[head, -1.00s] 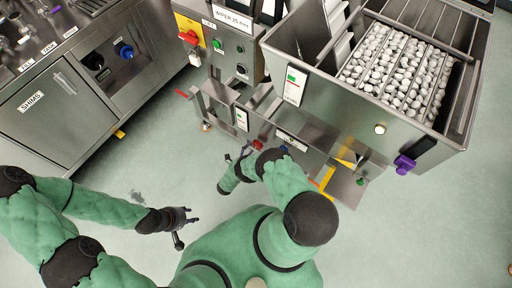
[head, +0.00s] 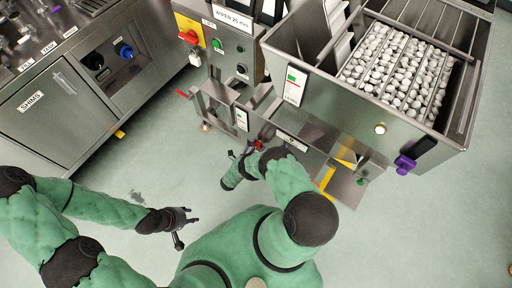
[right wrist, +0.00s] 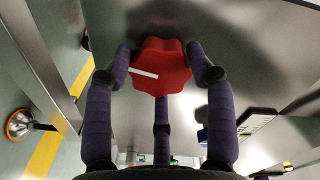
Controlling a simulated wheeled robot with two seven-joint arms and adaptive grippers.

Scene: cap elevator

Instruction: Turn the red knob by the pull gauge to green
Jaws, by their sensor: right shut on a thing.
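The red knob (right wrist: 163,66) is lobed and has a white pointer line, which lies near level and tilts slightly down to the right in the right wrist view. In the head view the knob (head: 259,146) is a small red spot low on the machine's front. My right gripper (right wrist: 163,73) has its purple fingers on both sides of the knob and a third below; it is shut on it. A white gauge card (head: 242,119) with green and red marks stands just above the knob. My left gripper (head: 186,222) is empty, fingers spread, over the floor.
A larger gauge card (head: 293,87) is on the hopper (head: 338,97) of caps. A purple knob (head: 404,163) and a green knob (head: 361,182) sit to the right. A steel cabinet (head: 50,112) stands at left. The floor between is clear.

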